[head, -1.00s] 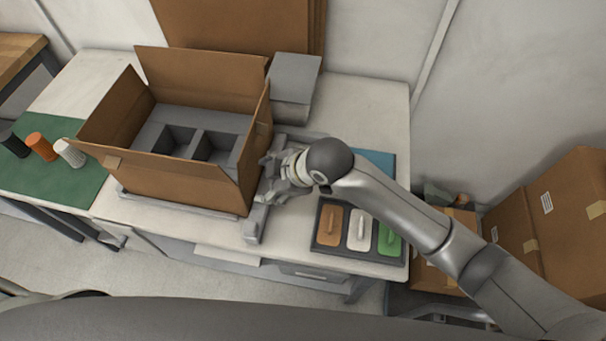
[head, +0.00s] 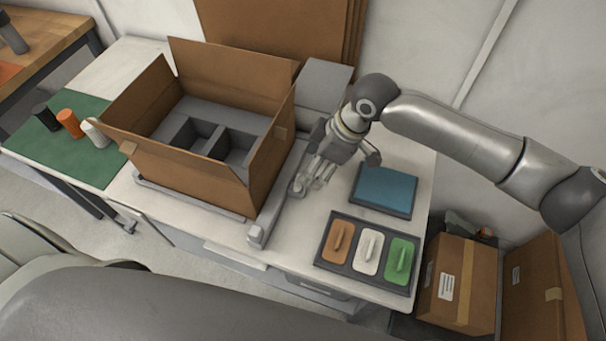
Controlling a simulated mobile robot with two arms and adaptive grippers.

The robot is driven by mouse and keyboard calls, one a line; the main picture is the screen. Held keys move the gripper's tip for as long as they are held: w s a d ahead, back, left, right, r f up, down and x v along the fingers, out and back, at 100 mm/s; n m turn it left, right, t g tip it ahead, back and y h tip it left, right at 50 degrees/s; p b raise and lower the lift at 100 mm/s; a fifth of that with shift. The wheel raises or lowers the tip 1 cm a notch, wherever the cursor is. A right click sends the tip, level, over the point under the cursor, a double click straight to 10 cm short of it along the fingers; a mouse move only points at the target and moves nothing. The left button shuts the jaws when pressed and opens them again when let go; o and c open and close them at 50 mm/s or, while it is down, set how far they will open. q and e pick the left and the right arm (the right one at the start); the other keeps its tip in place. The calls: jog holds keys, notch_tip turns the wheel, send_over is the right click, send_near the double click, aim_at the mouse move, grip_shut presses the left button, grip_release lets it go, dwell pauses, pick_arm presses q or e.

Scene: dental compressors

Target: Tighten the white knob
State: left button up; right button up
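A white ribbed cylinder (head: 95,132), which may be the white knob, stands on the green mat (head: 92,165) at the left, partly behind a flap of the open cardboard box. An orange cylinder (head: 69,123) and a black one (head: 45,116) stand in a row with it. My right gripper (head: 338,172) is above the white table just right of the box, far from the white cylinder. Its fingers look spread and I see nothing between them. My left gripper is not in view.
The open cardboard box (head: 190,185) with a grey divided insert fills the table's middle. A dark tray (head: 326,253) with orange, white and green handled pieces lies at the front right, and a blue pad (head: 385,190) behind it. Cardboard cartons (head: 457,270) stand at the right.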

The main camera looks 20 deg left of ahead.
aim_at(298, 184)
jog(key=x, duration=0.6)
jog(key=shift+w+a+f+p, duration=0.1)
jog(key=shift+w+a+p, duration=0.1)
jog(key=shift+p, duration=0.2)
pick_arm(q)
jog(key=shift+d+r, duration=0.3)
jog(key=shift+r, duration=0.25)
pick_arm(e)
jog(key=shift+x, duration=0.75)
jog(key=shift+c, duration=0.3)
